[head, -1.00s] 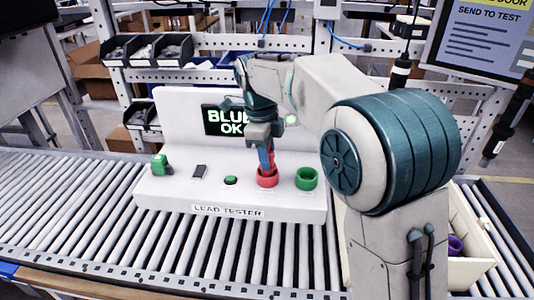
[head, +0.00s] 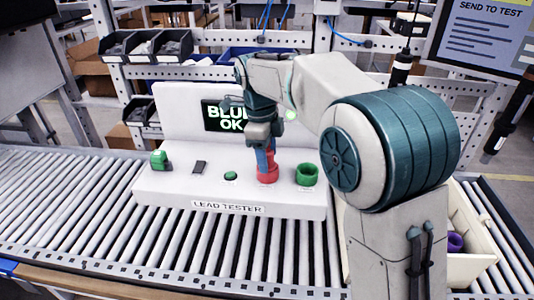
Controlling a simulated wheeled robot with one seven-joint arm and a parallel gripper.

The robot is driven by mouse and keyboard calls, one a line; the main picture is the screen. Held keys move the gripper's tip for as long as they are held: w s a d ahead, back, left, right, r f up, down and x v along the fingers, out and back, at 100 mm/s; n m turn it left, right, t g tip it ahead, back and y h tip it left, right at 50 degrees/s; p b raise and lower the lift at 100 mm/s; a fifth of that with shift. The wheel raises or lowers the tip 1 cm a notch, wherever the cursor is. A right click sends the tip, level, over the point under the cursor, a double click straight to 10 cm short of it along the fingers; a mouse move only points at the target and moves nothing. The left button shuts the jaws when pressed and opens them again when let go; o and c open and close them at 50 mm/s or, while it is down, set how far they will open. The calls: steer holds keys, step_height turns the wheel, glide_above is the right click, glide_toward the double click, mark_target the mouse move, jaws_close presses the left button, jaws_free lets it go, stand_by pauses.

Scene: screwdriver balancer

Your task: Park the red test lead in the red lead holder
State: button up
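The red lead holder (head: 267,178) is a red cup on the front deck of the white lead tester (head: 235,198). My gripper (head: 266,168) points down right above it, with its blue fingers at the cup. A bit of red shows between or beside the fingers at the cup's top, and I take it for the red test lead (head: 271,156). Whether the fingers grip it, and how deep it sits in the cup, is too small to tell. The tester's screen (head: 226,116) reads "BLUE OK", partly hidden by my arm.
A green cup (head: 307,175) stands close to the right of the red one. A green button (head: 230,175), a dark slot piece (head: 199,167) and a green block (head: 159,160) sit to the left. A cream bin (head: 470,262) with a purple ring stands at right.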

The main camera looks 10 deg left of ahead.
step_height(320, 180, up, 14)
steer(key=a, duration=0.1)
steer(key=shift+a+f, duration=0.15)
steer(key=shift+a, duration=0.15)
steer(key=shift+w+d, duration=0.1)
stand_by(0.4)
steer(key=s+d+f+n+t, duration=0.1)
steer(key=s+d+n, duration=0.2)
steer(key=d, duration=0.3)
steer(key=s+d+f+n+y, duration=0.1)
steer(key=s+d+n, duration=0.1)
steer(key=d+n, duration=0.25)
steer(key=s+d+f+n+t, duration=0.1)
steer(key=s+d+f+n, duration=0.15)
steer(key=d, duration=0.45)
steer(key=s+d+f+n+t, duration=0.1)
steer(key=s+d+f+n, duration=0.3)
steer(key=s, duration=0.3)
steer(key=s+d+f+n, duration=0.4)
steer(key=s+f+n, duration=0.1)
steer(key=s+f, duration=0.2)
steer(key=shift+d+f+n+t, duration=0.2)
steer(key=shift+n+t, duration=0.1)
steer(key=shift+t, duration=0.1)
steer(key=shift+s+d, duration=0.1)
